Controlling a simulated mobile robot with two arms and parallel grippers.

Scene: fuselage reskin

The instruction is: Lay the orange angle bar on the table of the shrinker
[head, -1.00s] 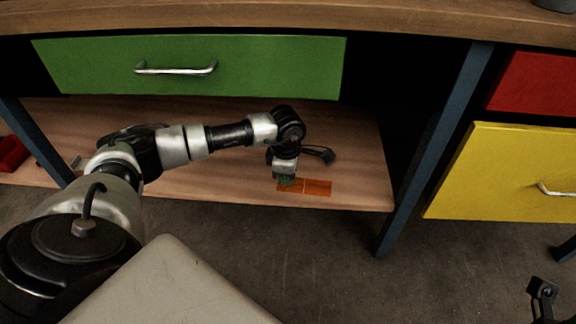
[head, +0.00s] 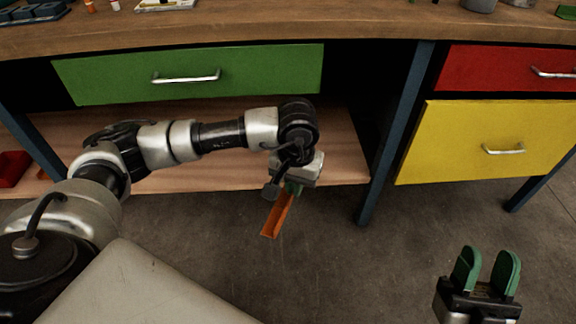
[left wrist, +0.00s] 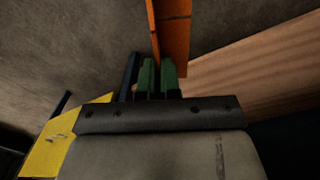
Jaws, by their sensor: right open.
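The orange angle bar (head: 277,215) hangs in the air in front of the workbench's lower shelf, tilted down toward the front in the head view. My left gripper (head: 293,188) is shut on it near its upper end. In the left wrist view the green fingers (left wrist: 158,75) meet the orange bar (left wrist: 174,45), which extends past them. My right gripper (head: 485,272) is at the lower right in the head view, open and empty, with green fingers pointing up. I cannot identify the shrinker or its table in these views.
The lower shelf (head: 345,165) lies behind my left gripper, under a green drawer (head: 190,75). A blue table leg (head: 397,130) stands to its right, beside the yellow drawer (head: 485,140) and red drawer (head: 505,68). Several small items stand on the worktop (head: 300,25). The floor in front is clear.

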